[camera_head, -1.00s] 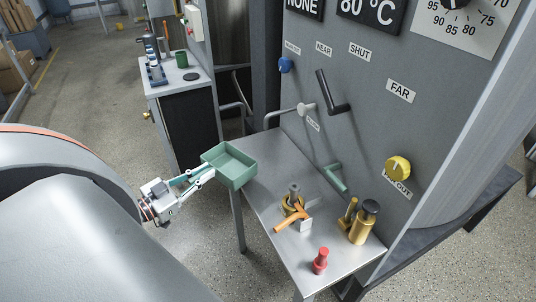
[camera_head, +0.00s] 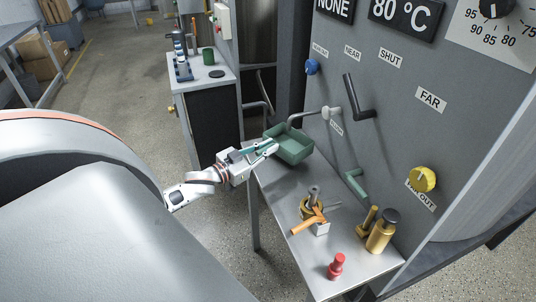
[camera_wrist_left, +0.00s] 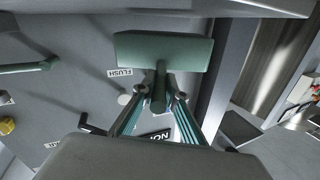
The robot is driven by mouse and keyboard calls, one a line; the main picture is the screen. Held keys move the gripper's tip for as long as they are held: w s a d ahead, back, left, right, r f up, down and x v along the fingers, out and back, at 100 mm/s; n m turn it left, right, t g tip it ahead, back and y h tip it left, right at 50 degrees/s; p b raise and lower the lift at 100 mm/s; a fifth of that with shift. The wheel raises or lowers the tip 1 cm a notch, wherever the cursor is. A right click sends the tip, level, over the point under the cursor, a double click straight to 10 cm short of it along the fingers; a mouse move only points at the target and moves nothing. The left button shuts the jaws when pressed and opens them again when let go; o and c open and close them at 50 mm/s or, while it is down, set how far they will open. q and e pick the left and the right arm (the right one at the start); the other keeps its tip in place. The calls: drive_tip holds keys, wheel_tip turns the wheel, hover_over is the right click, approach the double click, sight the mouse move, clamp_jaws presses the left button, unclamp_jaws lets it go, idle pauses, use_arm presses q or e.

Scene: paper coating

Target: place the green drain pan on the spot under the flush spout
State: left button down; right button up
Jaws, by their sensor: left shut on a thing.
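The green drain pan (camera_head: 292,150) is an open, shallow rectangular tray at the far end of the steel table (camera_head: 285,215). My left gripper (camera_head: 268,148) comes from the left and is shut on the pan's handle. In the left wrist view, the fingers (camera_wrist_left: 158,100) close around the handle below the pan (camera_wrist_left: 163,48). The grey flush spout (camera_head: 303,115) bends down from the machine panel, with its tip just above the pan's far side in the picture. I cannot tell whether the pan touches the table. The spot under the spout is hidden. My right gripper is not in view.
A brass valve with an orange handle (camera_head: 308,222), a brass cylinder (camera_head: 382,235) and a red piece (camera_head: 336,266) stand on the nearer table. A green lever (camera_head: 356,185) and black lever (camera_head: 356,100) project from the panel. A side cabinet (camera_head: 215,110) stands behind.

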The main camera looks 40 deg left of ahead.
use_arm(q)
drive_tip(key=shift+f, duration=1.55)
drive_tip(key=c, duration=2)
unclamp_jaws()
drive_tip(key=shift+f, duration=0.1)
drive_tip(key=shift+c, duration=0.2)
